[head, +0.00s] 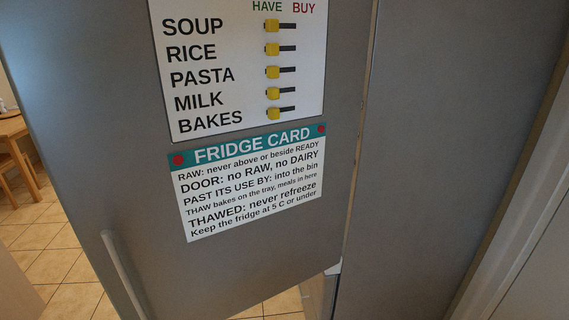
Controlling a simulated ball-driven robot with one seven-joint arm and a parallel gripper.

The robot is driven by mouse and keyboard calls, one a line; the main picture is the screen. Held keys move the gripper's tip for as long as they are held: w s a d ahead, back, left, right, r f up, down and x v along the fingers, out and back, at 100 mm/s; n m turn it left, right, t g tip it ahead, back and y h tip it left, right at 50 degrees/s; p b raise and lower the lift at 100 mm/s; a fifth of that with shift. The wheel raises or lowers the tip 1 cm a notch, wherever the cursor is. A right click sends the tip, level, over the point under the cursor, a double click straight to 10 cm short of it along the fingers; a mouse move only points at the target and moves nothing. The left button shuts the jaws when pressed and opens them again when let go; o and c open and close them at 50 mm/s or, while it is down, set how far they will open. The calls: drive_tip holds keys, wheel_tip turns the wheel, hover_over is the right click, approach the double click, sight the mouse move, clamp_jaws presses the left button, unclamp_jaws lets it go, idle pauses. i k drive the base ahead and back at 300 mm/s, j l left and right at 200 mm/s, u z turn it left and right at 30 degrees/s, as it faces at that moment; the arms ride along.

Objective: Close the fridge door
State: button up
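The grey fridge door (262,262) fills the left and middle of the head view, seen close up and tilted in the picture. Its long pale vertical handle (124,272) is at the lower left, near the door's left edge. Floor tiles show below the door's bottom edge, so the door appears to stand out from the fridge. A narrow dark seam along its right edge separates it from another grey panel (440,130); I cannot tell which part of the fridge that is. The fridge's inside is hidden. My gripper is not in view.
A HAVE/BUY list board (205,100) with yellow sliders and a fridge card (250,180) are on the door. A wooden table (12,128) and chair (20,178) stand far left. Tiled floor (50,255) lies open beside the door. A pale vertical edge (500,220) is at right.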

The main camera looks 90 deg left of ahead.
sight(148, 122)
drive_tip(key=i+u, duration=0.15)
drive_tip(key=u, duration=2)
